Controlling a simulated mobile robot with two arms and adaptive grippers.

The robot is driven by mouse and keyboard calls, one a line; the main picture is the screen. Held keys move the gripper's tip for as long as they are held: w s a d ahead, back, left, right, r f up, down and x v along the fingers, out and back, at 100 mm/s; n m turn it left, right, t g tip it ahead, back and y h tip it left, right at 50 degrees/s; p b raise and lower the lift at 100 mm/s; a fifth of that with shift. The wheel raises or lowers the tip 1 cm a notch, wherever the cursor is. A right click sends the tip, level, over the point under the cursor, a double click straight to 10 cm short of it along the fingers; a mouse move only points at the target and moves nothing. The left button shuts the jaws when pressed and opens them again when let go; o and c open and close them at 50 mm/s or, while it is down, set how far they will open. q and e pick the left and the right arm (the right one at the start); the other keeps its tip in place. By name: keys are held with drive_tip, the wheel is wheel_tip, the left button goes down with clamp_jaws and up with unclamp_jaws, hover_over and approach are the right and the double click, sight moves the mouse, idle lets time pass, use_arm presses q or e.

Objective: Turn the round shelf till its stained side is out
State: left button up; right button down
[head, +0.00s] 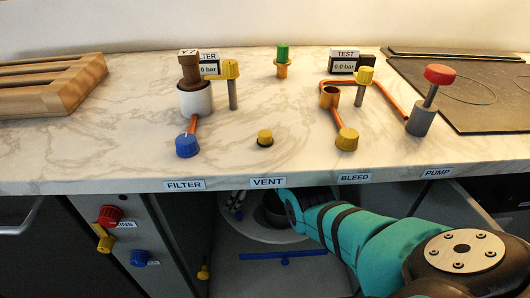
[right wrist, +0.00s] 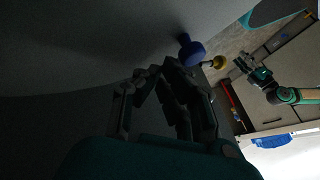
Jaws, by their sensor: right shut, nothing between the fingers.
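The round shelf (head: 240,226) is a pale disc inside the open cabinet under the counter in the head view. Only part of it shows; the counter and my right arm hide the rest. I see no stain on the visible part. Small blue-and-white things (head: 237,203) stand at its left. My right arm reaches into the cabinet, its wrist over the shelf's right part; its fingertips are hidden there. In the dark right wrist view my right gripper (right wrist: 158,76) is shut and empty; contact with the shelf cannot be told. Another gripper, apparently my left (right wrist: 250,72), is small at the right.
A blue bar (head: 284,256) lies on the cabinet floor before the shelf. Red (head: 109,215), yellow and blue knobs stick out at the cabinet's left. The counter front edge (head: 230,184) overhangs the opening. Valves, gauges and a wooden rack (head: 55,90) stand on top.

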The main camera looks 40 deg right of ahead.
wheel_tip(320, 180, up, 10)
idle(0.5)
